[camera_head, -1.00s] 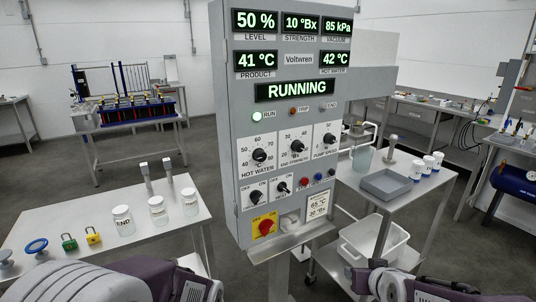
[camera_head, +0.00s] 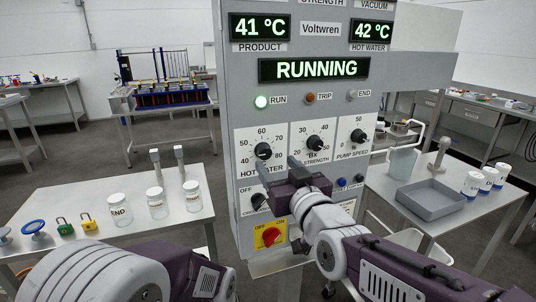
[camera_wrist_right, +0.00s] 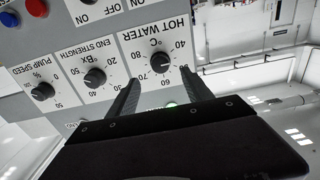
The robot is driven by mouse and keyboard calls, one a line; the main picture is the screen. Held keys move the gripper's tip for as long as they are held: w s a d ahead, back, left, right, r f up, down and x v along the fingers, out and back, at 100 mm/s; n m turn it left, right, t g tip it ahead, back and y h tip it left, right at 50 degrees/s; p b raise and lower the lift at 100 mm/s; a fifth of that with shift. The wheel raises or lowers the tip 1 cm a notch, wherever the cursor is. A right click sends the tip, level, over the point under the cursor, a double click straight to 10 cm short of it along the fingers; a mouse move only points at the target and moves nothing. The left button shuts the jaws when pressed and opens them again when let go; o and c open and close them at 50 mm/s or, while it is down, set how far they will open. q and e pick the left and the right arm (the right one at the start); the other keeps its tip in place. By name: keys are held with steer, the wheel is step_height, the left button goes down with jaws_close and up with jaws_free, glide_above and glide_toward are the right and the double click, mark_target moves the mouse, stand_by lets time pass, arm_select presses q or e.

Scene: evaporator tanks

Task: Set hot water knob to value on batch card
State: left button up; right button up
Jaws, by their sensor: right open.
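The hot water knob (camera_head: 263,150) is a black dial on a white scale plate on the grey control panel (camera_head: 245,120). Its pointer direction is too small to read. The hot water display (camera_head: 371,31) reads 42 °C. My right gripper (camera_head: 294,174) is open in front of the panel, just below and right of the knob. In the right wrist view, upside down, the knob (camera_wrist_right: 160,62) appears between the spread fingertips (camera_wrist_right: 159,76), not visibly gripped. My left gripper is out of view.
The end strength knob (camera_head: 314,143) and pump speed knob (camera_head: 358,136) sit right of the hot water knob. A red rotary switch (camera_head: 270,236) is below. A jar table (camera_head: 100,185) stands left; a table with a grey tray (camera_head: 432,200) stands right.

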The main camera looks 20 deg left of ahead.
mark_target(266, 152)
steer(key=p+x, duration=0.1)
steer(key=x, duration=0.5)
steer(key=shift+w+a, duration=0.1)
steer(key=shift+a, duration=0.25)
steer(key=shift+w+a, duration=0.1)
steer(key=shift+w, duration=0.3)
jaws_close()
